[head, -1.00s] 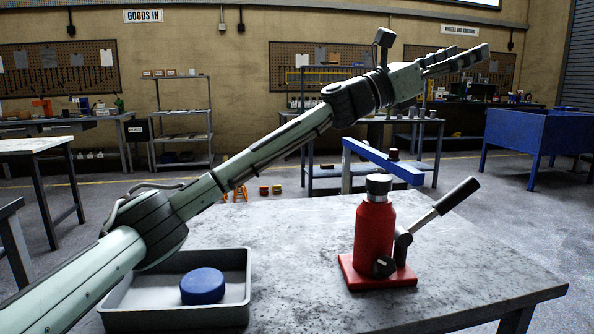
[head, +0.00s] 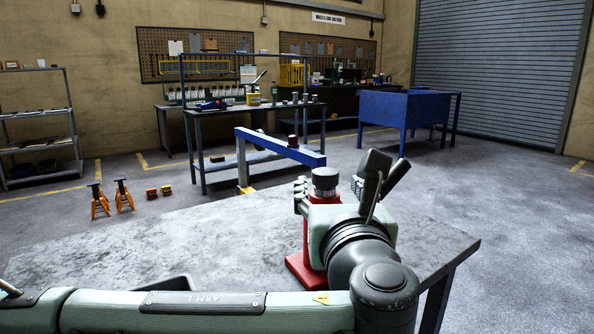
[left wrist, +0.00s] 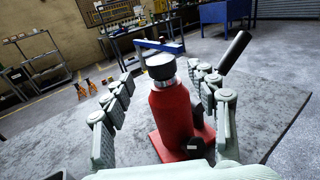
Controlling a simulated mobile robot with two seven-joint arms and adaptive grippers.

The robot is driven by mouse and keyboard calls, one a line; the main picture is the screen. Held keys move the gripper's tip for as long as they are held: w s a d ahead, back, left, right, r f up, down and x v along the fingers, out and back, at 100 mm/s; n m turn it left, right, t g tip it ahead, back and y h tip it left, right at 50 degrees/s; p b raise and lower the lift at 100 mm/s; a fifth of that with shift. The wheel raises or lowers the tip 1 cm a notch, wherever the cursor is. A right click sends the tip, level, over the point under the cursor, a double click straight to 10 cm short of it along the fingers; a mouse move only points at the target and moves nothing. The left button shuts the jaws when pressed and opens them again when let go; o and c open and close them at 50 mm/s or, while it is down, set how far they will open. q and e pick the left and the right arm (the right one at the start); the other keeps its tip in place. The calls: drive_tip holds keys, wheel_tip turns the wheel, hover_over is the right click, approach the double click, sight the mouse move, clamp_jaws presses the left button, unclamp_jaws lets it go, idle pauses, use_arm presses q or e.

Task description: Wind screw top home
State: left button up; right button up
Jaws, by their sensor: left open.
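The red bottle jack (head: 305,262) stands upright on the grey table, on its red base. Its dark, ridged screw top (head: 325,180) sits on the neck; it also shows in the left wrist view (left wrist: 161,67). The jack's black handle (left wrist: 235,52) slants up at the right there. My arm and hand hide much of the jack in the head view.
The grey table (head: 190,235) is mostly clear left of the jack. A dark tray's corner (head: 168,284) shows behind my left arm. A blue beam (head: 280,147) rises beyond the table's far edge. Orange stands (head: 100,202) are on the floor.

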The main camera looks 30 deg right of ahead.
sight(326, 177)
use_arm(q)
drive_tip(key=x, duration=0.6)
drive_tip(key=shift+d+r+p, duration=0.1)
drive_tip(key=shift+d+p, duration=0.05)
drive_tip(key=shift+p, duration=0.2)
drive_tip(key=shift+w+d, duration=0.1)
drive_tip(key=shift+w, duration=0.3)
use_arm(e)
drive_tip(key=shift+x, duration=1.1)
use_arm(q)
drive_tip(key=c, duration=1.1)
drive_tip(key=shift+c, duration=0.4)
use_arm(e)
drive_tip(key=shift+s+a, duration=0.2)
drive_tip(key=shift+s, duration=0.15)
use_arm(q)
drive_tip(key=shift+m+h, duration=0.3)
drive_tip(key=shift+h, duration=0.1)
use_arm(e)
drive_tip(key=shift+s, duration=0.15)
